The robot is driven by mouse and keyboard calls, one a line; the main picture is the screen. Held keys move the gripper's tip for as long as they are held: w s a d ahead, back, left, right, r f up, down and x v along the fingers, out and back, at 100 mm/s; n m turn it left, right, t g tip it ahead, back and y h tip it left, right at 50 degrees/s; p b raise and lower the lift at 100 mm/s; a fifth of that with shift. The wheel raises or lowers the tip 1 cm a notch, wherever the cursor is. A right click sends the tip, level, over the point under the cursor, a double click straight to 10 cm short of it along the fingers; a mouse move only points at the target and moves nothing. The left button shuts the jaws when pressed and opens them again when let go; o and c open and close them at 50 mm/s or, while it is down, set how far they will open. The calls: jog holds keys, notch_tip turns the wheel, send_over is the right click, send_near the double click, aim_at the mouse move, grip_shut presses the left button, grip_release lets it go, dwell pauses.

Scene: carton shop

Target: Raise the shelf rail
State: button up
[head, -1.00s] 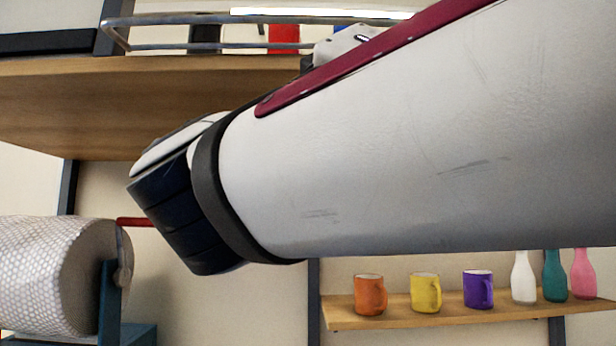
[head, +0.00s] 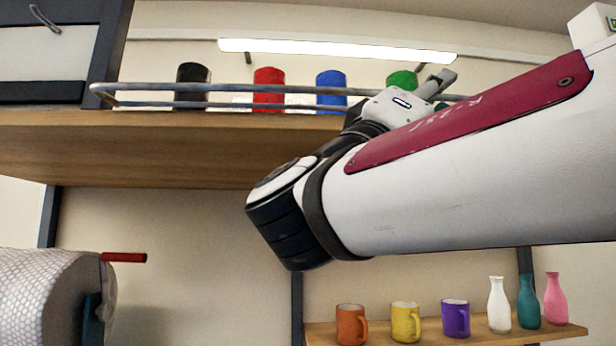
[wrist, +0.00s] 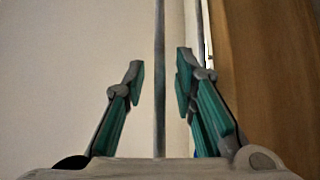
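The shelf rail (head: 215,105) is a grey metal loop of two bars along the front edge of a high wooden shelf (head: 130,150). In the head view my gripper (head: 436,84) is at the rail's right part, partly hidden by my arm. In the wrist view a grey bar of the rail (wrist: 160,90) runs upright between the fingers of my gripper (wrist: 160,80). The fingers are apart, with a gap on both sides of the bar. A second thin bar shows behind the right fingers, near the wooden shelf (wrist: 265,80).
Black (head: 192,80), red (head: 268,85), blue (head: 331,88) and green (head: 402,80) cylinders stand behind the rail. A bubble-wrap roll (head: 45,295) is at lower left. A lower shelf (head: 440,330) holds mugs and bottles.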

grip_shut()
jog(key=shift+r+n, duration=0.15)
jog(key=shift+n, duration=0.25)
jog(key=n+y+p, duration=0.1)
jog(key=r+n+t+y, duration=0.1)
jog(key=n+t+p, duration=0.1)
jog(key=shift+s+r+n+y+p, duration=0.15)
jog(key=shift+r+n+y+p, duration=0.15)
jog(key=shift+y, duration=0.1)
jog(key=n+y+p, duration=0.1)
jog(key=r+n+t+y+p, duration=0.1)
jog(key=n+p, duration=0.1)
jog(key=shift+r+n, duration=0.2)
jog(key=shift+n, duration=0.1)
jog(key=shift+w+r+n+g+y+p, duration=0.15)
jog(key=shift+w+r+n+y+p, duration=0.2)
jog(key=shift+n+y+p, duration=0.75)
jog(key=shift+w+r+n+g+y+p, duration=0.1)
jog(key=shift+w+r+n+y+p, duration=0.45)
jog(key=shift+p, duration=0.95)
jog(key=shift+w+r+n+g+y+p, duration=0.1)
jog(key=shift+w+n+g+y+p, duration=0.1)
jog(key=shift+n+y+p, duration=0.8)
jog(key=shift+w+f+p, duration=0.1)
jog(key=shift+p, duration=0.25)
